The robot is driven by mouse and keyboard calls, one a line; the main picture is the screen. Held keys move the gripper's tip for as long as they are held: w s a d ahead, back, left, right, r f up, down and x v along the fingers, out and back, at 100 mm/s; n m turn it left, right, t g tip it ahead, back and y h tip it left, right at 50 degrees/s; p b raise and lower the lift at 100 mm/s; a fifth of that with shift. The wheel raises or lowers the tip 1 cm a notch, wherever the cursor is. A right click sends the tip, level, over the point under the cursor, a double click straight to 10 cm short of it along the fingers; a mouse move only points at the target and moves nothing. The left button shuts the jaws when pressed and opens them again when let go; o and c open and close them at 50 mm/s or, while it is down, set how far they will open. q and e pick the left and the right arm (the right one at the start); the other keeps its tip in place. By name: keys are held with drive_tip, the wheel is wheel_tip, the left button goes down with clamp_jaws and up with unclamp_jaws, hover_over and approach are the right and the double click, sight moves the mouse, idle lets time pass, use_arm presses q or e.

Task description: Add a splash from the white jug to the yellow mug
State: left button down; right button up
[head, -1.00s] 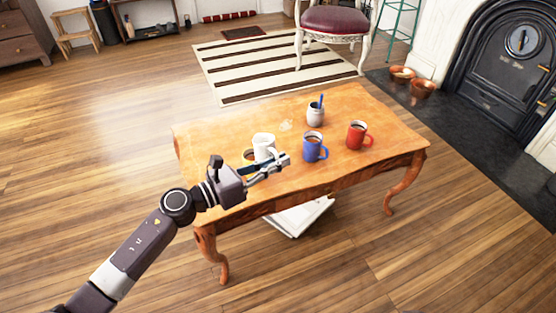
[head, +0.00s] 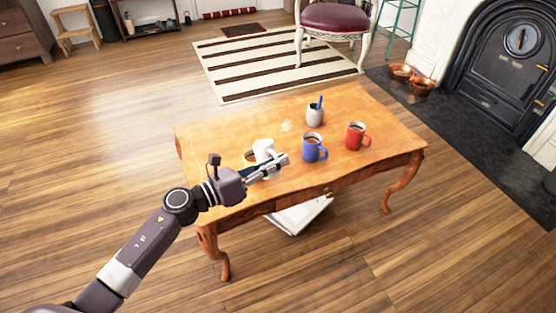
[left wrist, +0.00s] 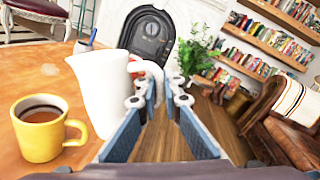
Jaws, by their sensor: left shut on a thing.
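The white jug (head: 263,146) is at the near left part of the wooden table, and stands large in the left wrist view (left wrist: 104,95). It looks about upright; whether its base touches the table I cannot tell. My left gripper (head: 280,163) is shut on the jug's handle, at the side away from the yellow mug. The yellow mug (left wrist: 38,142) stands left of the jug in the left wrist view, with brown liquid inside and its handle towards the jug. In the head view the mug (head: 249,156) is mostly hidden by the jug and my gripper. My right gripper is not in view.
On the table (head: 350,105), a blue mug (head: 313,150) stands close right of my gripper, and a red mug (head: 355,136) farther right. A grey-white pot with a blue utensil (head: 314,115) stands behind. The table's far right is clear.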

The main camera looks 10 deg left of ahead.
use_arm(q)
drive_tip(key=shift+w+a+f, duration=0.1)
drive_tip(key=shift+w+f, duration=0.05)
drive_tip(key=shift+f, duration=0.3)
drive_tip(key=shift+r+n, duration=0.25)
drive_tip(key=shift+n, duration=0.05)
drive_tip(key=shift+r+n+p, duration=0.1)
drive_tip(key=shift+n+p, duration=0.2)
drive_tip(key=shift+p, duration=0.1)
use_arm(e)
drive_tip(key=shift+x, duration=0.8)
use_arm(q)
drive_tip(key=shift+w+a+f, duration=0.15)
drive_tip(key=shift+f, duration=0.1)
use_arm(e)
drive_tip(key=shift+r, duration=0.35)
use_arm(q)
drive_tip(key=shift+f, duration=0.1)
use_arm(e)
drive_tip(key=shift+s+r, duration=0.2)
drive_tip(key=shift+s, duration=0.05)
use_arm(q)
drive_tip(key=shift+b, duration=0.3)
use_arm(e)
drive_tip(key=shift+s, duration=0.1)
